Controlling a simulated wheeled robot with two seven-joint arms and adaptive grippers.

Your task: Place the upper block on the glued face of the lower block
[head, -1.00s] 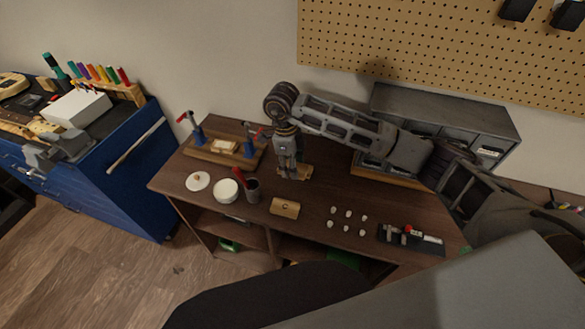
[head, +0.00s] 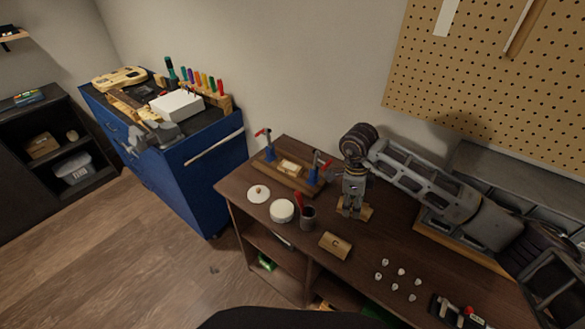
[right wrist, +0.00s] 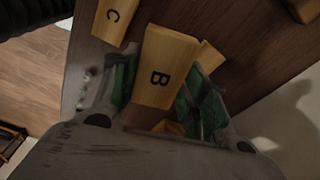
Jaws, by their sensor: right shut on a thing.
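My right gripper (head: 350,212) points down over the workbench and is shut on a wooden block marked B (right wrist: 160,72), between its green-lined fingers. Another pale wood piece (right wrist: 209,55) shows partly behind block B. In the head view, light wood (head: 368,213) shows beside the fingertips; I cannot tell which piece it is. A pale block (head: 291,167) sits on a wooden clamp board (head: 272,172) to the left of the gripper. I cannot make out glue on it. My left gripper is not in view.
A block marked C (head: 335,246) lies in front of the gripper and shows in the right wrist view (right wrist: 113,17). A dark cup with a red-handled tool (head: 307,217), a white pot (head: 282,211) and a white lid (head: 258,194) stand left. Several small pale pieces (head: 401,271) lie right.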

